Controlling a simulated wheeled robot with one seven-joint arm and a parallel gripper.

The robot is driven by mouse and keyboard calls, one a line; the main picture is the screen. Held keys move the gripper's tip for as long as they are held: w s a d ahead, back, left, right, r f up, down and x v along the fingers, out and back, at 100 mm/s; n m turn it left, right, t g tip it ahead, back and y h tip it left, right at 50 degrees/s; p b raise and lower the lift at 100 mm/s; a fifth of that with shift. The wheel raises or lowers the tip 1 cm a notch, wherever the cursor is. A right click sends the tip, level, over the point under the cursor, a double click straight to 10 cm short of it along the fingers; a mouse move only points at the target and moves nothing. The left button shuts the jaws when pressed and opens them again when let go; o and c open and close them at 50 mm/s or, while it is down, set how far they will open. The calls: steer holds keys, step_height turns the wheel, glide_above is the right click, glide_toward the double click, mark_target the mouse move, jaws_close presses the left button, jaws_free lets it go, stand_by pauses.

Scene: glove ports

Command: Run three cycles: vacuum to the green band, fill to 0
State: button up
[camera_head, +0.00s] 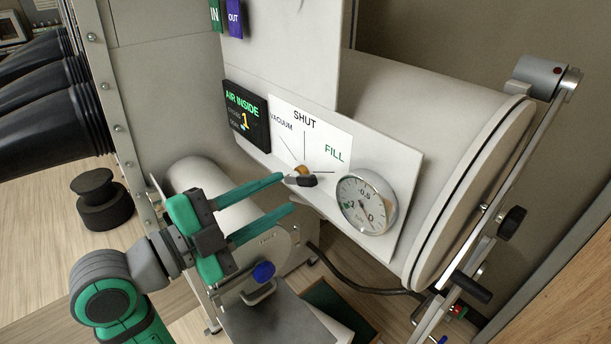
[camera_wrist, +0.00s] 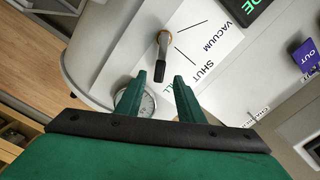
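The valve handle, with a brass hub and black grip (camera_head: 301,181), sticks out from the white VACUUM / SHUT / FILL plate (camera_head: 318,128). It appears to lie towards FILL, off the SHUT line. It also shows in the wrist view (camera_wrist: 160,72). My gripper (camera_head: 290,193) is open; its green fingertips lie close to the grip, which shows just beyond and between them in the wrist view (camera_wrist: 158,84). Contact cannot be told. The round gauge (camera_head: 366,201) has a green band at left; its needle appears near 0. The black AIR INSIDE display (camera_head: 246,115) shows a yellow 1.
The large cylinder's round door (camera_head: 474,190) with its clamp bar stands right of the gauge. A smaller cylinder (camera_head: 215,190) with a blue knob (camera_head: 263,271) lies below my gripper. Black glove sleeves (camera_head: 50,105) stick out at left. A dark hose runs below the gauge.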

mark_target(302, 183)
steer(key=x, duration=0.7)
steer(key=shift+w+d, duration=0.1)
steer(key=shift+d, duration=0.1)
jaws_close()
